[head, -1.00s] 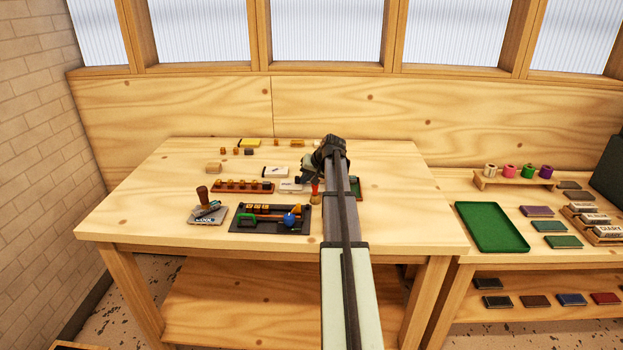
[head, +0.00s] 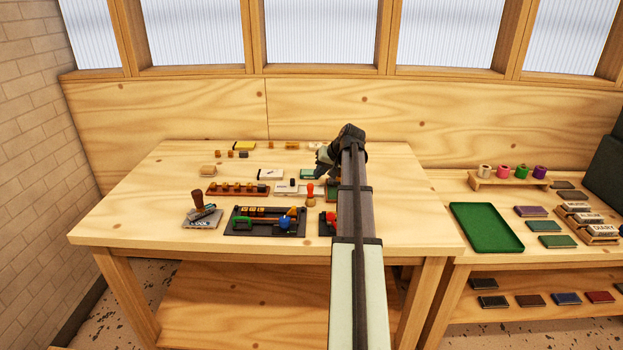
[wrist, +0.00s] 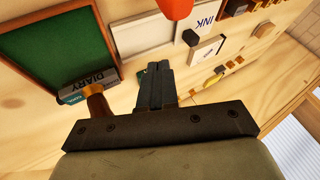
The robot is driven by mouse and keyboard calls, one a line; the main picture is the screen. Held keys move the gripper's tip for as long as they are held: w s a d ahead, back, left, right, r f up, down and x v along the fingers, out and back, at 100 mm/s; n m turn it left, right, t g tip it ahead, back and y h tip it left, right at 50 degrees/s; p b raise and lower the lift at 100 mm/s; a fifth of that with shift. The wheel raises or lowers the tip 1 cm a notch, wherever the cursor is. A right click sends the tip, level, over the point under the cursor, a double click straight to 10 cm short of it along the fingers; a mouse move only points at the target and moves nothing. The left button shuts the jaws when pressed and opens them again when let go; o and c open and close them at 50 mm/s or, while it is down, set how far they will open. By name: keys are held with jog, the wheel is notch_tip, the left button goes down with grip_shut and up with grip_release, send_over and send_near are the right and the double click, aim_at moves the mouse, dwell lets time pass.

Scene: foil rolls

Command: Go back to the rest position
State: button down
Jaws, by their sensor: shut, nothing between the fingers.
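My gripper (wrist: 155,85) shows in the wrist view with its two dark fingers pressed together and nothing between them. In the head view my gripper (head: 325,160) is over the back right part of the wooden table (head: 130,215), partly hidden by my own arm. It hangs above the table, close to a small green-and-white box (head: 308,174) and a red-topped stamp (head: 310,193). The red top also shows at the upper edge of the wrist view (wrist: 178,8).
A dark tray with tools (head: 240,231) lies at the table front, beside a stamp with a brown handle (head: 198,200). A wooden rack (head: 212,190) sits behind. A green tray (head: 485,228) is on the right-hand bench. The table's left front is clear.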

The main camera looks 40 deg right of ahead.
jog(key=shift+v, duration=1.85)
